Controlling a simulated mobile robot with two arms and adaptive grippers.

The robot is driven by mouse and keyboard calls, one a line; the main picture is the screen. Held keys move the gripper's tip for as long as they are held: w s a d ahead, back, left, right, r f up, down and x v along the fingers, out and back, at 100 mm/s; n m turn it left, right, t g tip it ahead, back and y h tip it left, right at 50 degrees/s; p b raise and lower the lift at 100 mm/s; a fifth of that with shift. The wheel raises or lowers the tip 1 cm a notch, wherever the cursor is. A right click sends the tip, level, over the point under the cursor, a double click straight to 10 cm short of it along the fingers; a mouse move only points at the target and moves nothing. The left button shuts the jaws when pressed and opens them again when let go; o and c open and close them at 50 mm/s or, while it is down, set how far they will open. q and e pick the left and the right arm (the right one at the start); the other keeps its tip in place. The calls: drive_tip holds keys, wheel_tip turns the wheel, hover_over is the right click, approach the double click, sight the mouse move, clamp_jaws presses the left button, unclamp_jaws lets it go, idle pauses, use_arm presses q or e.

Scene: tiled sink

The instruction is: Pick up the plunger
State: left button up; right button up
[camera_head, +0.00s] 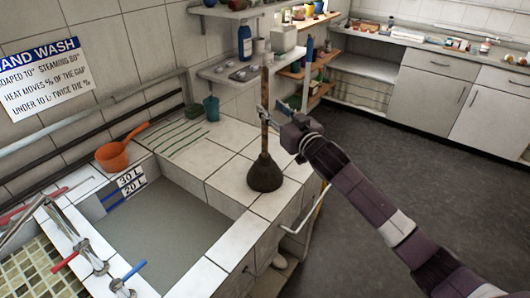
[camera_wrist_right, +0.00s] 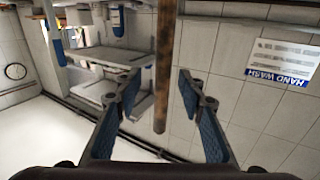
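The plunger stands upright on the white tiled ledge beside the sink basin, with its dark cup (camera_head: 264,174) down and its brown wooden handle (camera_head: 265,85) up. My right gripper (camera_head: 268,109) is at the handle, around its middle height. In the right wrist view, the handle (camera_wrist_right: 166,60) runs between the two spread fingers of the right gripper (camera_wrist_right: 157,82), with a gap showing on both sides. The right gripper looks open and not closed on the handle. My left gripper is not in view.
The water-filled basin (camera_head: 175,235) lies left of the plunger. An orange dipper (camera_head: 112,156) and a teal cup (camera_head: 211,108) stand on the ledge. A wall shelf (camera_head: 240,70) is behind the handle. Dark floor (camera_head: 400,150) is open at the right.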

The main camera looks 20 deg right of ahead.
sight(267, 105)
drive_tip(key=shift+w+a+r+p, duration=0.1)
drive_tip(key=shift+w+a+p, duration=0.2)
drive_tip(key=shift+w, duration=0.65)
drive_tip(key=shift+w+a+p, duration=0.2)
drive_tip(key=shift+w+a, duration=0.1)
drive_tip(key=shift+w, duration=0.65)
drive_tip(key=shift+s, duration=0.1)
drive_tip(key=shift+c, duration=0.4)
clamp_jaws()
drive_tip(key=shift+r, duration=0.1)
